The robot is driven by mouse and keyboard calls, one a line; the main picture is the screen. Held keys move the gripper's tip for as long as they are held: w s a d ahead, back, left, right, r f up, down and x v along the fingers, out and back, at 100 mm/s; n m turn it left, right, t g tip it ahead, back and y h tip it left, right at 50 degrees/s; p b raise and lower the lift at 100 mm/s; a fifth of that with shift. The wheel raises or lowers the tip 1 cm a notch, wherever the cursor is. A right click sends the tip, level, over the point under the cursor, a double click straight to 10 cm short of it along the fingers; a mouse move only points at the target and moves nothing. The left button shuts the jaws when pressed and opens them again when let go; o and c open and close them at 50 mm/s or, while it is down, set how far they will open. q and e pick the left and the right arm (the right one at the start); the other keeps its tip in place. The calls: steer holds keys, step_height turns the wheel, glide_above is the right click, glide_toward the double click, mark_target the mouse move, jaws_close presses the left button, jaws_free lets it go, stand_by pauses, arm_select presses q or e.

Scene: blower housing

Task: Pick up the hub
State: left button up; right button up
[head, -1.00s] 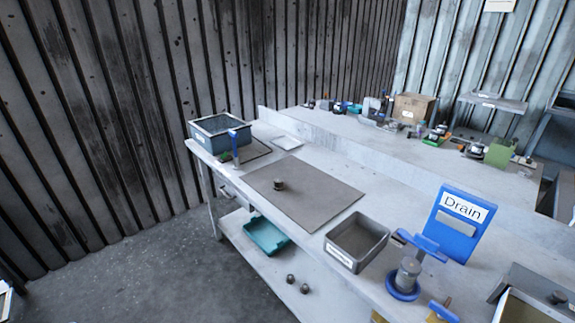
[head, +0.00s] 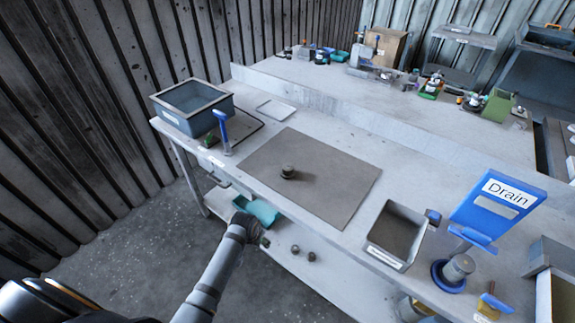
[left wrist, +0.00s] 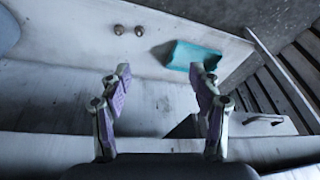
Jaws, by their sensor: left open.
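A small dark round part, which looks like the hub (head: 288,171), stands on the grey-brown mat (head: 335,187) on the bench. My left arm comes in from the lower left in the head view, and its wrist end is in front of the bench's near edge, short of the mat. My left gripper (left wrist: 163,88) is open and empty in the left wrist view, with its two purple-padded fingers apart. The hub does not show between the fingers there. My right gripper is not in view.
A blue-grey bin (head: 193,104) and a blue upright tool (head: 222,131) stand left of the mat. A grey bin (head: 397,234) and a blue Drain sign (head: 497,204) are to its right. A teal tray (left wrist: 193,57) and two round parts (left wrist: 128,30) lie on the lower shelf.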

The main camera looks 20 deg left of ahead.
arm_select(q)
steer(key=w+r+p, duration=0.1)
steer(key=w+r, duration=0.1)
steer(key=r, duration=0.5)
steer(key=w+r+p, duration=0.1)
steer(key=w+r, duration=0.2)
steer(key=r, duration=0.5)
steer(key=t, duration=0.1)
glide_toward(287, 168)
steer(key=shift+h, duration=0.4)
steer(key=w+f, duration=0.3)
steer(key=shift+a+f+p, duration=0.15)
steer(key=shift+a+p, duration=0.15)
steer(key=shift+a, duration=0.1)
steer(key=shift+s+f, duration=0.1)
steer(key=shift+f, duration=0.15)
steer(key=f, duration=0.2)
steer(key=f+p, duration=0.1)
steer(key=f, duration=0.1)
steer(key=shift+w+d, duration=0.2)
steer(key=shift+w+f, duration=0.25)
steer(key=shift+f, duration=0.15)
steer(key=shift+s, duration=0.1)
steer(key=c, duration=1.3)
jaws_close()
steer(key=shift+r+p, duration=0.1)
steer(key=shift+p, duration=0.2)
